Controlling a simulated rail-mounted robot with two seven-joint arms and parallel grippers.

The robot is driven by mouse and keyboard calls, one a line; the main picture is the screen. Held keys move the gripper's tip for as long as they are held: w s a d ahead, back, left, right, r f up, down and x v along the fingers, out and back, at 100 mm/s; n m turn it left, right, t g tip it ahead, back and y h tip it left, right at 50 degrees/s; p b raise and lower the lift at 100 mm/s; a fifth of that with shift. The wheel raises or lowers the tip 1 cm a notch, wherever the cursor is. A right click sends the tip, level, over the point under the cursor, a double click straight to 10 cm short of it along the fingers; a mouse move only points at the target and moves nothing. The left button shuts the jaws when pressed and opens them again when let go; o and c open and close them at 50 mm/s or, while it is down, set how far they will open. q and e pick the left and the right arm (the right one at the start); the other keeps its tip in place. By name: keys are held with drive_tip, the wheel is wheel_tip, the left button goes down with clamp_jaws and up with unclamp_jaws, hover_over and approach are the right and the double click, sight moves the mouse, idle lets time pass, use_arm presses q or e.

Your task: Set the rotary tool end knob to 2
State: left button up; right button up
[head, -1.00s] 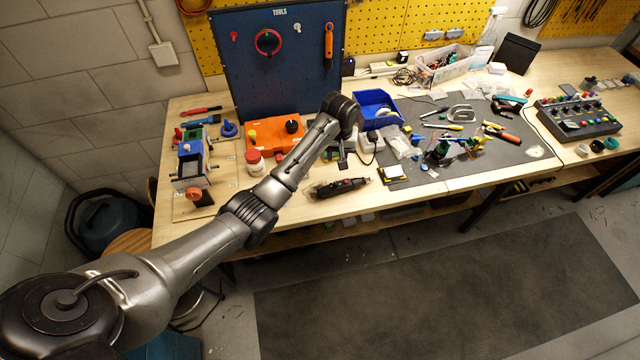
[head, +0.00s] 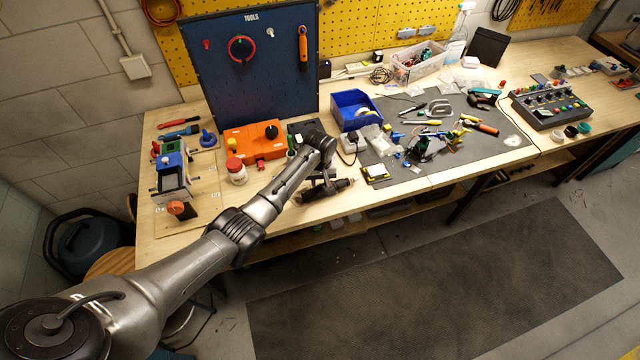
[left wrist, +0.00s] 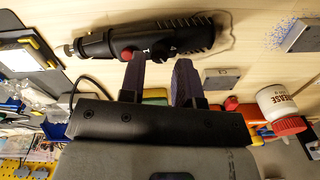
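The black rotary tool (head: 342,185) lies on the bench near its front edge, partly behind my left gripper. In the left wrist view the whole rotary tool (left wrist: 170,37) shows, with a metal nose at the left, red parts on its body and a dark rear end at the right. The end knob's setting cannot be read. My left gripper (left wrist: 160,66) has its two fingers apart with nothing between them. Their tips are beside the tool's body; contact cannot be told. In the head view my left gripper (head: 318,183) is low over the tool. My right gripper is not in view.
A white jar with a red lid (head: 236,171) and an orange box (head: 252,143) stand left of the gripper. A blue bin (head: 352,108) is behind. A yellow-and-black item (head: 376,173) lies right of the tool. The mat beyond holds several hand tools.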

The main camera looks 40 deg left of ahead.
use_arm(q)
drive_tip(key=shift+f, duration=1)
clamp_jaws()
